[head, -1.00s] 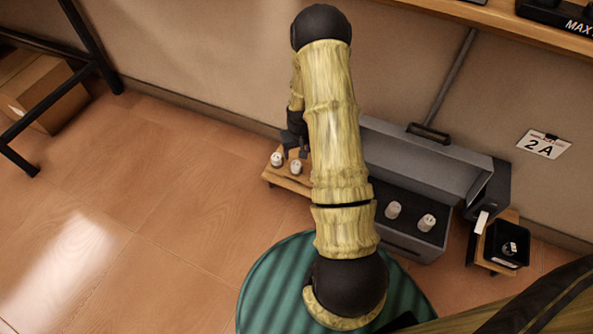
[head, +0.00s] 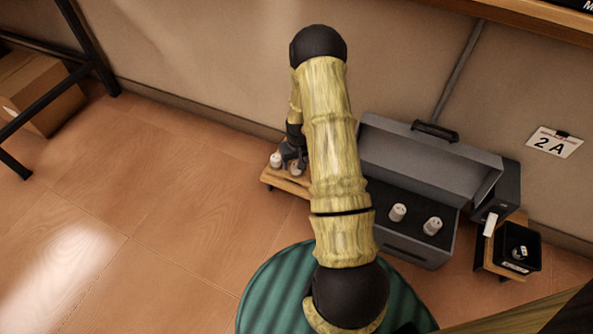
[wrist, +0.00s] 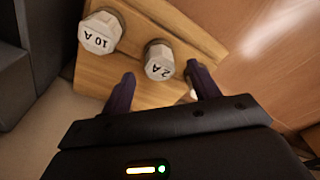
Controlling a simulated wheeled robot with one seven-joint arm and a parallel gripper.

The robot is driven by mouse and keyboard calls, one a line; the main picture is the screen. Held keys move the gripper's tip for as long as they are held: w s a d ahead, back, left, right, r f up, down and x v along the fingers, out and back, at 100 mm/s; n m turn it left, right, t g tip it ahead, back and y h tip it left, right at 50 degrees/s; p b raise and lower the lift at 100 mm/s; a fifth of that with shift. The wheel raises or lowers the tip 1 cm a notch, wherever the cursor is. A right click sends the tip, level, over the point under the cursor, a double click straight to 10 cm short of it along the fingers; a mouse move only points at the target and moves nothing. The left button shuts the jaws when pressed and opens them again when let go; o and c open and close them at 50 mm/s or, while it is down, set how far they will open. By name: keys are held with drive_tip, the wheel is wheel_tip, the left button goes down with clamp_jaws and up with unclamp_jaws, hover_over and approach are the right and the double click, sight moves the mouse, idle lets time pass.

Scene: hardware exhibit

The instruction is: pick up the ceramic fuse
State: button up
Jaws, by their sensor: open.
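In the wrist view, one fuse marked 2 A (wrist: 160,60) is just ahead of and between the fingertips. The other, marked 10 A (wrist: 100,32), stands to its left, outside the fingers. My gripper (wrist: 160,70) is open and holds nothing; no contact with a fuse shows. In the head view my gripper (head: 291,154) is over the stand and partly covers the fuses. My arm hides the stand's right end.
A grey open case (head: 405,247) with two more white fuses (head: 398,212) stands right of the stand. A black bin (head: 533,255) holding a small object is farther right. A card reading 2 A (head: 554,142) hangs on the wall.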

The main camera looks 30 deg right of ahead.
sight(296, 165)
drive_tip(key=f, duration=0.1)
drive_tip(key=f+b, duration=0.2)
drive_tip(key=shift+w+f, duration=0.25)
drive_tip(key=c, duration=1.1)
